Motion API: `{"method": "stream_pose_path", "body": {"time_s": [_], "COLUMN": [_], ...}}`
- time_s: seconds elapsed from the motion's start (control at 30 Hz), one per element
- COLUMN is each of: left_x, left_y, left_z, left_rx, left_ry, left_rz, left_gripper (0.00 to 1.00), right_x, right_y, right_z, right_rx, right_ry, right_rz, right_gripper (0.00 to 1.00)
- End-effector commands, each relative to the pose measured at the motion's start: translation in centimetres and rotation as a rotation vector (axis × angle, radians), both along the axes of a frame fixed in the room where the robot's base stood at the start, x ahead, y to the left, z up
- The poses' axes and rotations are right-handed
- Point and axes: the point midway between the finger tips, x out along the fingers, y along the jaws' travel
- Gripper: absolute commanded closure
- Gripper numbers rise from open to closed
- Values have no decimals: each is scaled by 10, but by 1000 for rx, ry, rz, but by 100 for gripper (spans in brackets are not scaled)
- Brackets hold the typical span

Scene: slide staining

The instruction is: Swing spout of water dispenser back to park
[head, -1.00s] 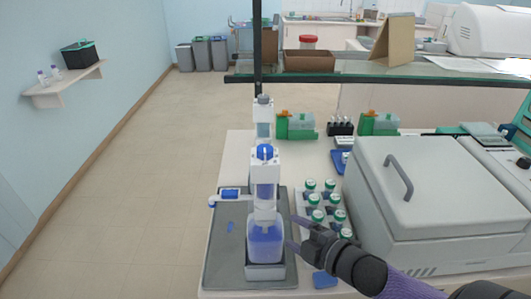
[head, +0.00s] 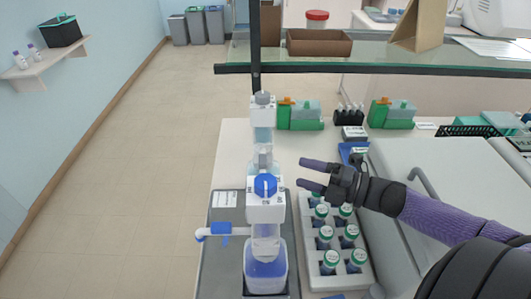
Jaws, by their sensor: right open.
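The water dispenser (head: 267,212) stands on a grey tray (head: 222,262) near the bench's left edge. It has a white body, a blue knob on top and a bottle of blue-tinted liquid (head: 266,272) below. Its white spout (head: 218,231), with a blue piece on it, points to the left with its tip turned down. My right gripper (head: 302,173) is open and empty, its fingers pointing left, just right of the dispenser's upper part. It appears apart from the dispenser. My left gripper is not in view.
A white rack (head: 308,240) of several green-capped bottles stands right of the dispenser, below my right gripper. A large white lidded machine (head: 438,165) fills the right side. Green holders (head: 300,124) stand behind. A glass shelf (head: 400,62) crosses above. Floor left of the bench is clear.

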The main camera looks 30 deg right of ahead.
Motion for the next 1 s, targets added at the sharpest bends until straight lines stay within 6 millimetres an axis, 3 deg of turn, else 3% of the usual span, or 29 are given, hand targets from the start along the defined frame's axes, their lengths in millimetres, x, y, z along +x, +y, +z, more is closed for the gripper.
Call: {"method": "stream_pose_path", "body": {"time_s": [0.2, 0.4, 0.8, 0.87, 1.0], "left_x": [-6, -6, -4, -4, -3], "left_y": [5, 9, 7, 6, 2], "left_z": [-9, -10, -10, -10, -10], "left_rx": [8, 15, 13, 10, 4], "left_ry": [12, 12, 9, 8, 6], "left_rz": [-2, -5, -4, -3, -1], "left_gripper": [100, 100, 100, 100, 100], "right_x": [40, 67, 77, 77, 77], "right_y": [27, 46, 53, 53, 53], "right_z": [1, 1, 0, 0, 0], "right_rx": [0, 1, 0, 0, 0], "right_ry": [-7, -4, 0, 0, 0], "right_rz": [1, 0, 0, 0, 0], "right_gripper": [28, 28, 28, 36, 66]}}
